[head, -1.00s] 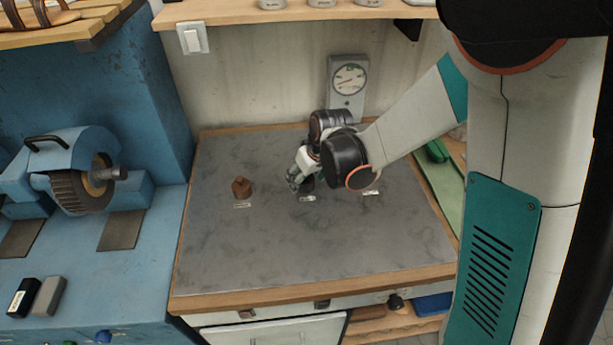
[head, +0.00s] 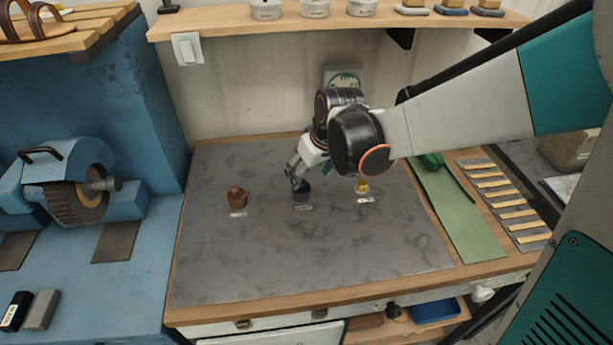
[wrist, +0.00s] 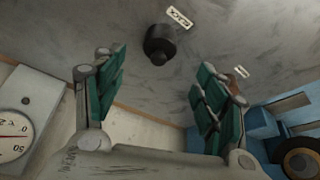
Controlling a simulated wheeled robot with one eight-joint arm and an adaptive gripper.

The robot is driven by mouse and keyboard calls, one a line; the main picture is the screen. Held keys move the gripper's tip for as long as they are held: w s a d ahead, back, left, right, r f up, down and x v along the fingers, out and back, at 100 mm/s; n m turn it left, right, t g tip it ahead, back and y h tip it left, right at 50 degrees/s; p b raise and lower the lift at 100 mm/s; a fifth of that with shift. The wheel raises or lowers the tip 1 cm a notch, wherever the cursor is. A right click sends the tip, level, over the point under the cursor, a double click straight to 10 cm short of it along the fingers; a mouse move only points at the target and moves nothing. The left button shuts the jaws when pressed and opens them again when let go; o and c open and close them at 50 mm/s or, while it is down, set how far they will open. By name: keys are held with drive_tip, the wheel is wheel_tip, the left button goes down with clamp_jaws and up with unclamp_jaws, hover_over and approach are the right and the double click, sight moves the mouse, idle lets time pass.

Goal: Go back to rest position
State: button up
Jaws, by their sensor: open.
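My gripper (head: 296,172) is open and empty over the grey work surface (head: 290,255). In the head view it is just above and behind a small black object (head: 302,192). In the wrist view its two green-padded fingers (wrist: 158,100) stand wide apart, and the black object (wrist: 159,45) stands on the surface beyond them, apart from both. A label reading "BLACK" (wrist: 180,17) lies beside it. My arm reaches in from the right.
A brown object (head: 237,197) stands to the left and a yellow one (head: 362,186) to the right, each with a label. A dial gauge (wrist: 25,130) is at the back wall. A blue grinding machine (head: 70,185) stands at left. A shelf (head: 240,27) hangs above. The front of the surface is clear.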

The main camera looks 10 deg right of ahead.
drive_tip(key=s+d+r+m+t, duration=0.1)
drive_tip(key=s+d+r, duration=0.2)
drive_tip(key=s, duration=0.4)
drive_tip(key=s+d+r+m+t+h, duration=0.1)
drive_tip(key=s+d+r+m, duration=0.1)
drive_tip(key=s, duration=0.4)
drive_tip(key=s+d+r+m+t, duration=0.1)
drive_tip(key=s+d+r, duration=0.3)
drive_tip(key=s, duration=0.3)
drive_tip(key=shift+s+d+r+m+h, duration=0.3)
drive_tip(key=shift+d+r+m+h, duration=0.1)
drive_tip(key=shift+d, duration=0.45)
idle(0.6)
